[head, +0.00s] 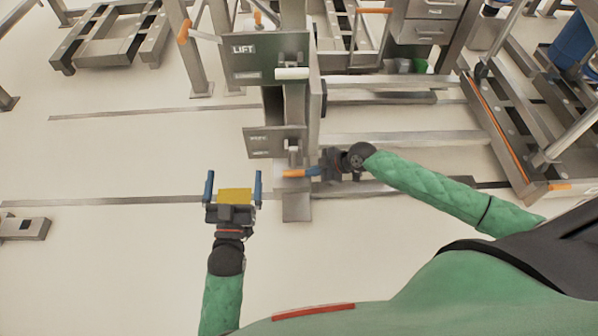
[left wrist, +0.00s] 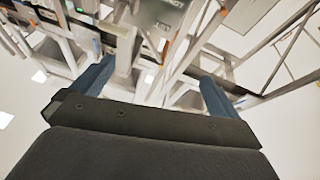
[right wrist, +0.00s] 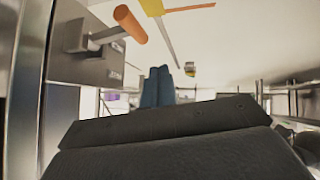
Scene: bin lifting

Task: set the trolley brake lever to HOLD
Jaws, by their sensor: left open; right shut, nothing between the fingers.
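A lever with an orange grip (head: 295,173) sticks out from the lower grey plate (head: 262,141) on the post. The plate's small lettering is too blurred to read. My right gripper (head: 314,171) is shut and empty just right of the orange grip. In the right wrist view the orange grip (right wrist: 131,24) is up and left of the shut fingers (right wrist: 158,85), apart from them, and its metal shaft runs to the plate (right wrist: 80,52). My left gripper (head: 233,186) is open, left of and below the lever. It also shows open in the left wrist view (left wrist: 150,85).
An upper plate marked LIFT (head: 265,58) carries a white handle (head: 292,73). A low trolley frame (head: 520,150) stands at the right, and another metal frame (head: 110,35) at the upper left. Rails cross the floor. The floor at left is mostly clear.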

